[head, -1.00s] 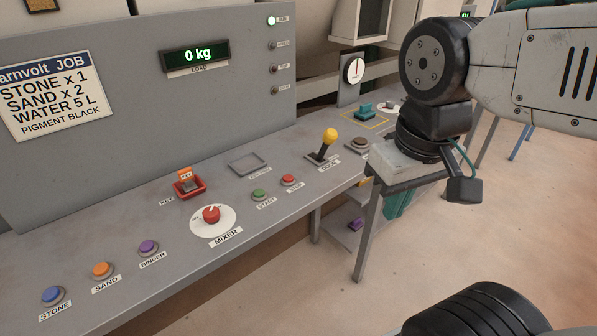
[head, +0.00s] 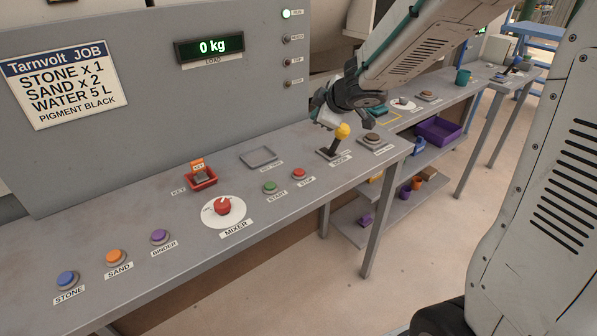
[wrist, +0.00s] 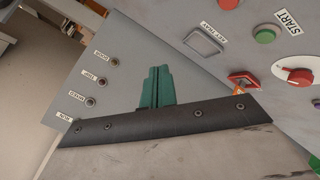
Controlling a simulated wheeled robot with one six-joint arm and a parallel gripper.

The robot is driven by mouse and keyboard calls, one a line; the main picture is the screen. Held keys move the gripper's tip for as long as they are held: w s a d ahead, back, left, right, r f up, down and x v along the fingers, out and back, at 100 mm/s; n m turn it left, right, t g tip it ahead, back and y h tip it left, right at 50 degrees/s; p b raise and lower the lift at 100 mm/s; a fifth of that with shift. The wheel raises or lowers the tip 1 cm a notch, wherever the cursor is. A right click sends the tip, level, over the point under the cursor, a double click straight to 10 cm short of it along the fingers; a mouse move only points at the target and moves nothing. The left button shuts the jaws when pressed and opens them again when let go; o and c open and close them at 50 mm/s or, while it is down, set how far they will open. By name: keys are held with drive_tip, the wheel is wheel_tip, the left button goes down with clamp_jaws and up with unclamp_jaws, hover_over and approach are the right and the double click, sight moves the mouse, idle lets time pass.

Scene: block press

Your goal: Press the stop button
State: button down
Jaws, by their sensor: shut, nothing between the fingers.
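The stop button (head: 299,173) is a small red button with a label. It sits on the grey console just right of the green start button (head: 270,187). In the wrist view a red button (wrist: 228,3) shows at the top edge, beside the green start button (wrist: 265,34). My gripper (wrist: 157,70) shows in the wrist view as two teal fingers shut together with nothing between them. They are apart from the buttons. In the head view my wrist is above the console near the yellow-knobbed lever, up and right of the stop button; the fingers are not clearly visible there.
The lever (head: 341,133) stands right of the stop button, with a brown button (head: 374,139) beyond it. The red mixer knob (head: 223,206), key holder (head: 201,177) and empty tray (head: 259,158) lie to the left. The upright panel with lamps (head: 287,39) rises behind.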

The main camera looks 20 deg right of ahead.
sight(302, 173)
drive_tip(key=a+f+n+g+y, duration=0.2)
drive_tip(key=a+f+n+y, duration=0.1)
drive_tip(key=a+f, duration=0.1)
drive_tip(key=shift+w+f, duration=0.25)
drive_tip(key=shift+f, duration=0.35)
drive_tip(key=shift+f, duration=4.4)
drive_tip(key=shift+f, duration=0.4)
drive_tip(key=shift+f, duration=0.5)
drive_tip(key=shift+r, duration=0.95)
